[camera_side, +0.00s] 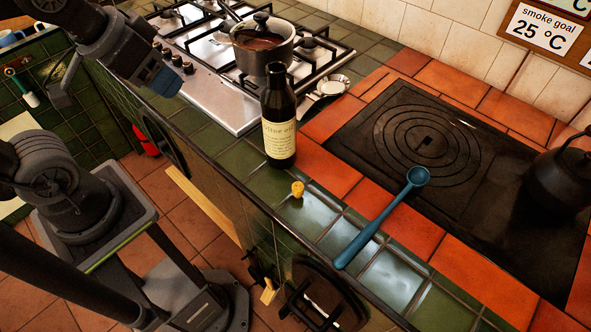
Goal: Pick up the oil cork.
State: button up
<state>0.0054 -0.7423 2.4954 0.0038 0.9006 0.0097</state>
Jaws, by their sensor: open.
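The oil cork (297,189) is a small yellow-tan stopper on the green tiles near the counter's front edge. It stands just in front of the dark oil bottle (279,115), which is upright and has a cream label. My gripper (118,90) is at the upper left, beside the stove knobs, well to the left of the cork and above it.
A blue ladle (380,220) lies right of the cork, across the green and orange tiles. A black hotplate (405,145) lies behind it, with a black kettle (562,170) at right. A pot (262,55) sits on the gas stove (215,95). Green tiles around the cork are clear.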

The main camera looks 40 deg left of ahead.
jog(key=m, duration=0.1)
jog(key=m+g+y, duration=0.3)
jog(key=m+y, duration=0.1)
jog(key=m, duration=2.1)
send_over(298, 187)
jog(key=s+d, duration=0.3)
jog(key=d, duration=0.1)
notch_tip(298, 187, down, 14)
jog(key=f, duration=0.1)
jog(key=x, duration=1.3)
jog(key=shift+w+d, duration=0.15)
jog(key=c, duration=1)
